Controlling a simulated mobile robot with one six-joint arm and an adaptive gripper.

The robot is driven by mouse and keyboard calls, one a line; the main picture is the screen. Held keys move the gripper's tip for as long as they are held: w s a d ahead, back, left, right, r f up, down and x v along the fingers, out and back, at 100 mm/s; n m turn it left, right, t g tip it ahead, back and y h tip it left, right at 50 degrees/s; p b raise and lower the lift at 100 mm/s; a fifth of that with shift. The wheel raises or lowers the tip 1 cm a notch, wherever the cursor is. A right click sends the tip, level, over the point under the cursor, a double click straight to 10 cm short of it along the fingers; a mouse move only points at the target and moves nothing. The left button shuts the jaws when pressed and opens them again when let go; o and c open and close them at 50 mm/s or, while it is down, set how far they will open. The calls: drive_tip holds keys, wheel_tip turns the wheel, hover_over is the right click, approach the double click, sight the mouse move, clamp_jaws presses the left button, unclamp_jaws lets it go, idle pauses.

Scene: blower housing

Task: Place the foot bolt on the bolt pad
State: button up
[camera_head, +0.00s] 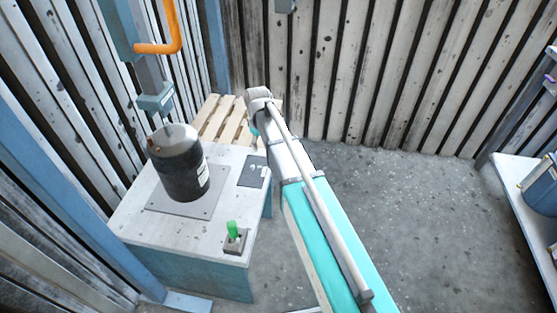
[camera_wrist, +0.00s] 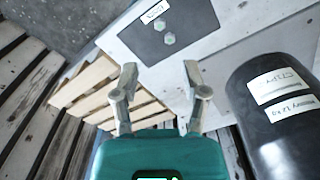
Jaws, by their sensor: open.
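The bolt pad is a dark grey rectangle on the white bench top, in the head view (camera_head: 250,178) and in the wrist view (camera_wrist: 193,15). Two pale, greenish hex-headed bolts lie on it close together, one (camera_wrist: 170,24) and the other (camera_wrist: 169,39) in the wrist view. I cannot tell which is the foot bolt. My gripper (camera_wrist: 161,72) is open, with nothing visible between its fingers. In the wrist view its fingertips appear just below the pad. In the head view my gripper is mostly hidden behind my arm.
A black cylinder (camera_head: 178,168) with white labels stands on a grey plate (camera_head: 205,207) on the bench, left of the pad. A green-handled switch (camera_head: 233,232) is at the bench's front. A wooden pallet (camera_head: 222,120) lies behind. Open floor is to the right.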

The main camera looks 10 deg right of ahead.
drive_tip(key=s+d+m, duration=0.3)
drive_tip(key=s+d, duration=0.2)
drive_tip(key=s, duration=0.5)
drive_tip(key=s+d+m, duration=0.4)
drive_tip(key=s, duration=0.6)
drive_tip(key=shift+s+d+m, duration=0.3)
drive_tip(key=shift+s+d, duration=0.05)
drive_tip(key=shift+d, duration=0.05)
drive_tip(key=shift+r, duration=0.15)
wheel_tip(320, 180, up, 22)
drive_tip(key=p, duration=2.2)
drive_tip(key=shift+r+p, duration=0.15)
drive_tip(key=shift+p, duration=0.2)
